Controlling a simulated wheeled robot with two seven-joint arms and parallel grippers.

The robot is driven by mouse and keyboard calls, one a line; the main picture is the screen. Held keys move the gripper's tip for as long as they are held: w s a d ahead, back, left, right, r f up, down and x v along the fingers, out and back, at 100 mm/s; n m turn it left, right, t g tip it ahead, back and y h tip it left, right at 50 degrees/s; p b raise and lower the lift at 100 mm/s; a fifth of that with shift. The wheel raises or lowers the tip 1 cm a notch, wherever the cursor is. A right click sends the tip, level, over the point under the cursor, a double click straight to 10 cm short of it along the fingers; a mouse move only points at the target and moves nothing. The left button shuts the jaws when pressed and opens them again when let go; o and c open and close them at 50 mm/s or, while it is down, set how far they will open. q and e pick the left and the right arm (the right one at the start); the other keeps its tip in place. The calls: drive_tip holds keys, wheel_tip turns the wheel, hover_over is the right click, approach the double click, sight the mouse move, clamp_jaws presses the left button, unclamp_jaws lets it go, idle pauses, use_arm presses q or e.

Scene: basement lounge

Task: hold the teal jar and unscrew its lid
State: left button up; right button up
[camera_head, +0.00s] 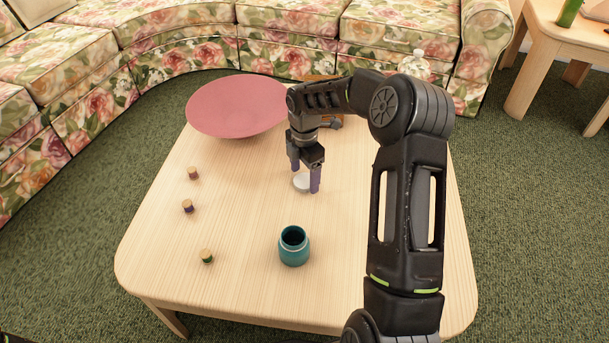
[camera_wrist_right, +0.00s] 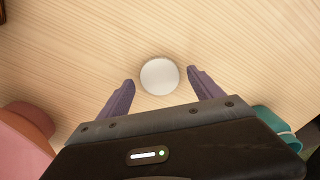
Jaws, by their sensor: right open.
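The teal jar (camera_head: 294,247) stands upright and open-topped near the front middle of the table, with a dark inside. Part of it shows at the right edge of the right wrist view (camera_wrist_right: 274,128). A round whitish lid (camera_head: 301,182) lies on the table behind the jar, apart from it; it is also in the right wrist view (camera_wrist_right: 159,76). My right gripper (camera_head: 305,190) is just at the lid, its purple fingers open on either side with gaps between them and the lid. My left gripper is in neither view.
A large pink bowl (camera_head: 235,104) stands at the back left of the table (camera_head: 230,290). A wooden item behind my right arm is partly hidden. The front left is clear.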

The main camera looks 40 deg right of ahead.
sight(304, 180)
wheel_tip(304, 180, up, 11)
drive_tip(key=p, duration=0.3)
drive_tip(key=shift+r+p, duration=0.15)
drive_tip(key=shift+p, duration=0.15)
idle(0.5)
